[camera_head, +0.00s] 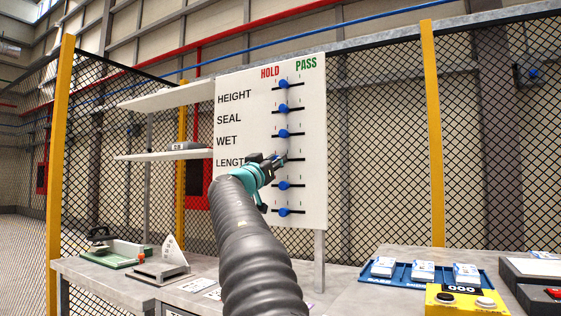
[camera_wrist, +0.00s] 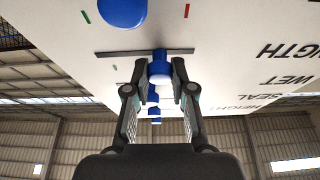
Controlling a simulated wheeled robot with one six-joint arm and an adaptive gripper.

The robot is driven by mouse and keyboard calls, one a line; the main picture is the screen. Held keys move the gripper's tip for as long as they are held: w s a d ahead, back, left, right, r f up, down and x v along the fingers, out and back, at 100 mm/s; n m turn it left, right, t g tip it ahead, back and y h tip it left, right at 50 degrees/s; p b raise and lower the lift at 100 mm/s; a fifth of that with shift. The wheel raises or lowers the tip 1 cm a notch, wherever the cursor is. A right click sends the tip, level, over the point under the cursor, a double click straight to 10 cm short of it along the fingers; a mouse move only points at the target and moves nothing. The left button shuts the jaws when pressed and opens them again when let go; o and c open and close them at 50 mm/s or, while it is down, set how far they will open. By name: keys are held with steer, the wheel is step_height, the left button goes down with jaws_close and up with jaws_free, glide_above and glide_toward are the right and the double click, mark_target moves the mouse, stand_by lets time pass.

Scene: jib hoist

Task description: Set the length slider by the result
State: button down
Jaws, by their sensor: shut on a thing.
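A white board (camera_head: 236,100) stands upright with HOLD in red and PASS in green at its top. It carries rows labelled HEIGHT, SEAL, WET and LENGTH, each with a blue-knobbed slider. My gripper (camera_head: 277,160) reaches the LENGTH row and partly covers that slider. In the wrist view, seen upside down, its two fingers are shut on the blue LENGTH knob (camera_wrist: 160,72), near the middle of its dark slot (camera_wrist: 115,53). A green tick shows left of the knob; its red tick is not visible. The HEIGHT (camera_head: 284,84), SEAL (camera_head: 284,109) and WET (camera_head: 284,133) knobs sit near mid-slot.
Two more slider knobs (camera_head: 283,186) are below; my arm hides their labels. Shelves (camera_head: 165,155) adjoin the board on the left. A bench holds a green fixture (camera_head: 118,255) and a white angled piece (camera_head: 173,250). Right, a blue tray (camera_head: 395,277) holds white packs beside a yellow counter box (camera_head: 465,307).

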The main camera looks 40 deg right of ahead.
steer(key=shift+w+a+r, duration=0.1)
steer(key=shift+w+a, duration=0.2)
steer(key=shift+w, duration=0.3)
steer(key=shift+w+a, duration=0.25)
steer(key=shift+w, duration=0.35)
steer(key=c, duration=1)
jaws_free()
steer(key=shift+w, duration=0.1)
steer(key=shift+o, duration=0.2)
steer(key=shift+a, duration=0.1)
steer(key=v, duration=1.2)
